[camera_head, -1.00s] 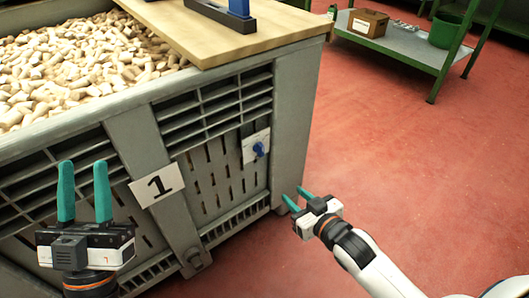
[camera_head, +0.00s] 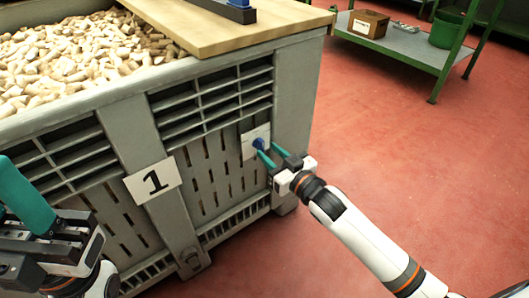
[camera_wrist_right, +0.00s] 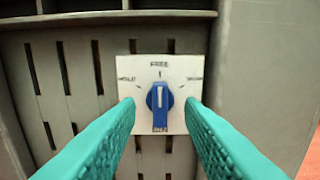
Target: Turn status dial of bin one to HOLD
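The status dial is a blue knob (camera_wrist_right: 160,98) on a white plate (camera_wrist_right: 147,70) on the side of bin one, a grey crate (camera_head: 112,128) with a "1" label (camera_head: 152,181). The knob's white mark points up at FREE. HOLD seems to be the word at the plate's left; the right word is blurred. My right gripper (camera_head: 266,153) is open, its teal fingers on either side of the knob, with gaps between them and it in the right wrist view. My left gripper (camera_head: 14,203) is at the left edge, partly cut off, with its teal fingers apart and nothing seen between them.
Bin one is full of cork stoppers (camera_head: 80,60). A wooden board (camera_head: 215,32) lies across its top, with a blue and dark object (camera_head: 232,10) on it. A green-framed shelf (camera_head: 395,40) stands behind at right. The red floor (camera_head: 400,130) between is clear.

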